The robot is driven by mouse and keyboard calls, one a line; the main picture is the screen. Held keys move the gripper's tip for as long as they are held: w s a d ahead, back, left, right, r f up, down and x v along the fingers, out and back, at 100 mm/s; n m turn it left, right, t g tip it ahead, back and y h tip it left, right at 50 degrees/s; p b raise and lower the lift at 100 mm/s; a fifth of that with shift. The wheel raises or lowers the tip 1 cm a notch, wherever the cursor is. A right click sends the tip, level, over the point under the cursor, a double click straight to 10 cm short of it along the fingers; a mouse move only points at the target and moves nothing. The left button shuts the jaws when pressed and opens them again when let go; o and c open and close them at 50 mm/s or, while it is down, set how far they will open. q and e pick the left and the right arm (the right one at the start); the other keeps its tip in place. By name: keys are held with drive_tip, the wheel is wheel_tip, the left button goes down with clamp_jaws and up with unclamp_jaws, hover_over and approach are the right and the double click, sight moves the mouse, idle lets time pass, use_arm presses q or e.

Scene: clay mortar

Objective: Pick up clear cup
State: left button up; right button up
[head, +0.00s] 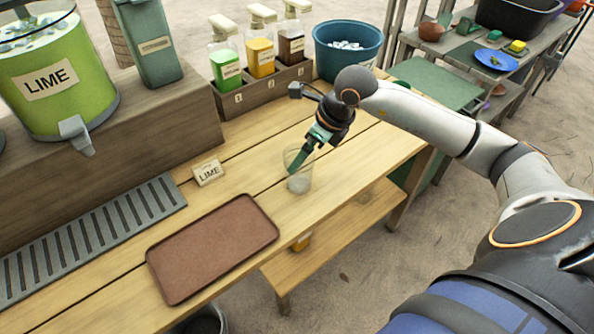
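The clear cup (299,182) stands upright on the light wooden table, right of the brown tray. It is see-through, with something pale at its bottom. My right arm reaches in from the right, and the green fingers of my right gripper (299,160) are at the cup's upper part, overlapping its rim in the head view. The far finger is not clearly seen, so I cannot tell whether the fingers hold the cup wall. My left gripper is not in view.
Behind are a rack of syrup bottles (262,87), a blue ice bucket (348,50) and a green LIME dispenser (55,85). The table's front edge is close to the cup.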

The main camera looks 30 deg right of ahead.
drive_tip(key=x, duration=0.8)
drive_tip(key=shift+d+f, duration=0.15)
drive_tip(key=c, duration=1.1)
